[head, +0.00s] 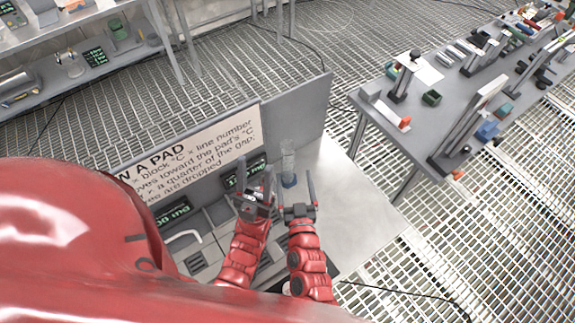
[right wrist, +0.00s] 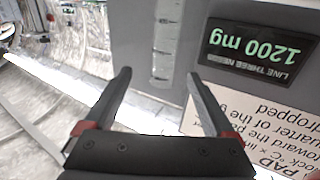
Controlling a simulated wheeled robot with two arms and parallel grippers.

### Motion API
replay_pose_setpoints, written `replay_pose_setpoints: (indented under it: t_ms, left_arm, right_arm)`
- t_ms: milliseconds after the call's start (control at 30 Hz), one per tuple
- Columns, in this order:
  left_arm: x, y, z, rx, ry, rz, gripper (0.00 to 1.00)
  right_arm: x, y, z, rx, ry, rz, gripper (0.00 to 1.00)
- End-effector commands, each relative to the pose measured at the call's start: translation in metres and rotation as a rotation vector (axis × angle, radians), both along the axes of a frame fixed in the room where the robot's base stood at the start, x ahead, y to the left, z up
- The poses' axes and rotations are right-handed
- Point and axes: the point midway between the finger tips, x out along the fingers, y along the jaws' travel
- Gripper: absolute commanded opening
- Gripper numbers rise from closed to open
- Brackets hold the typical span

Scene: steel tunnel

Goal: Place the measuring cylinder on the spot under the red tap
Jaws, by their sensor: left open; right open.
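My left gripper (head: 256,172) is open and empty, to the left of the cylinder, in front of a green display. I cannot make out a red tap or the spot under it.
Green displays (right wrist: 258,48) and a text sign (head: 190,150) stand behind and left of the grippers. The bench top (head: 345,195) is bare to the right. A side table (head: 400,130) with several tools is at right; shelves (head: 135,50) are at upper left.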

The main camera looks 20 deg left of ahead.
Motion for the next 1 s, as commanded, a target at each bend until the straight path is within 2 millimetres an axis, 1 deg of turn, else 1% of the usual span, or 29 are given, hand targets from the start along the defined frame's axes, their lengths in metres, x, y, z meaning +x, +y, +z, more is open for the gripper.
replay_pose_setpoints:
  t_ms: [33, 100, 267, 467, 600, 733, 800, 967, 1000]
  left_arm:
    - [0.0, 0.0, -0.001, 0.0, 0.0, 0.0, 0.5]
    - [0.0, 0.0, -0.001, 0.0, 0.0, 0.0, 0.5]
    - [0.0, 0.0, -0.001, 0.0, 0.0, 0.0, 0.5]
    - [0.0, 0.0, 0.003, 0.0, 0.0, 0.0, 0.5]
    - [0.0, 0.0, 0.008, 0.0, 0.0, 0.0, 0.5]
    - [0.0, 0.0, 0.004, 0.0, 0.0, 0.0, 0.5]
    - [0.0, 0.0, 0.004, 0.0, 0.0, 0.0, 0.5]
    - [0.0, 0.0, 0.004, 0.0, 0.0, 0.0, 0.5]
    - [0.0, 0.0, 0.004, 0.0, 0.0, 0.0, 0.5]
  right_arm:
    - [0.011, 0.005, 0.001, 0.001, -0.003, -0.001, 0.89]
    - [0.021, 0.009, 0.002, 0.001, -0.004, -0.001, 0.89]
    - [0.031, 0.015, 0.0, 0.0, 0.001, 0.0, 0.89]
    - [0.041, 0.022, 0.005, 0.001, -0.003, 0.0, 0.89]
    - [0.057, 0.034, 0.009, 0.0, -0.003, -0.001, 0.89]
    - [0.073, 0.042, 0.006, -0.001, -0.004, -0.001, 0.89]
    - [0.076, 0.044, 0.006, -0.001, -0.003, -0.001, 0.89]
    - [0.076, 0.044, 0.006, 0.0, -0.001, -0.001, 0.89]
    - [0.076, 0.044, 0.006, 0.0, -0.001, -0.001, 0.87]
